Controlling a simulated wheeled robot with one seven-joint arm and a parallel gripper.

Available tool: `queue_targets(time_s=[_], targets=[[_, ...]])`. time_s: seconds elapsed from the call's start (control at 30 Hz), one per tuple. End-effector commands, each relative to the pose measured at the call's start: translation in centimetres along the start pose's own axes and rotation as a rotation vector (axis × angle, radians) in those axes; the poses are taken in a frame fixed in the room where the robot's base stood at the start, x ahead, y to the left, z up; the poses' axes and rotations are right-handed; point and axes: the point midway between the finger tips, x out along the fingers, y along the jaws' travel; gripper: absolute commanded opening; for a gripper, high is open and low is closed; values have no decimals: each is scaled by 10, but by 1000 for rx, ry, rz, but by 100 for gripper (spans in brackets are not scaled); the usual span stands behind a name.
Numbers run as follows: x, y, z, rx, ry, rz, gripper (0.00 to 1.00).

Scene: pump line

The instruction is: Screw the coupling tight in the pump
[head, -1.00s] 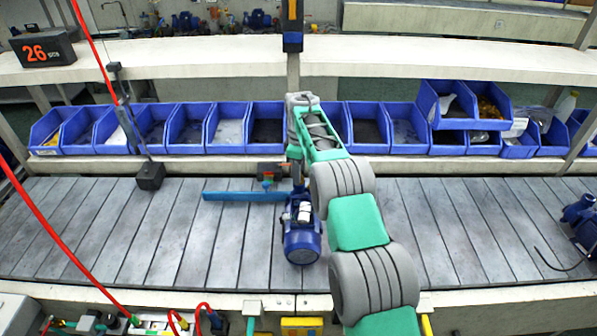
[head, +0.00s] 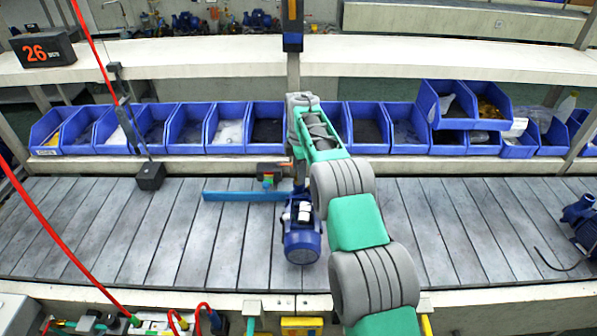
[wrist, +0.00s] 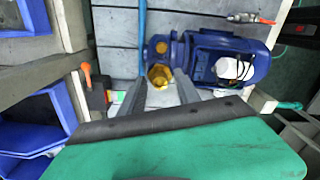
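The pump (head: 302,240) is a dark blue unit on the grey slatted bench, just below the end of my arm in the head view. In the wrist view the pump (wrist: 225,58) lies on its side across the upper right, with a white part on it. The brass coupling (wrist: 159,76) is at the pump's left end. The two fingers of my gripper (wrist: 159,84) reach to either side of the coupling, their tips close to it. Whether they press on it or stand slightly apart, I cannot tell. In the head view my arm hides the fingers and coupling.
A blue bar (head: 243,196) lies left of the pump, close by. A small black and orange device (head: 270,172) stands behind it. Blue bins (head: 228,128) line the back. A black block (head: 150,176) hangs at left. Another blue pump (head: 583,215) stands far right. The bench between is clear.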

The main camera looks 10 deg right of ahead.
Motion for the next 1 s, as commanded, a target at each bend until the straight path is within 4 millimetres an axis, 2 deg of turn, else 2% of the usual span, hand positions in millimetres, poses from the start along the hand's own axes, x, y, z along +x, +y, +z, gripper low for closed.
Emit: queue_targets(time_s=[0.17,0.4,0.7,1.0], targets=[[0,0,0,-15,0,0,39],[0,0,0,-294,0,0,39],[0,0,0,-297,0,0,39],[0,0,0,-296,0,0,14]])
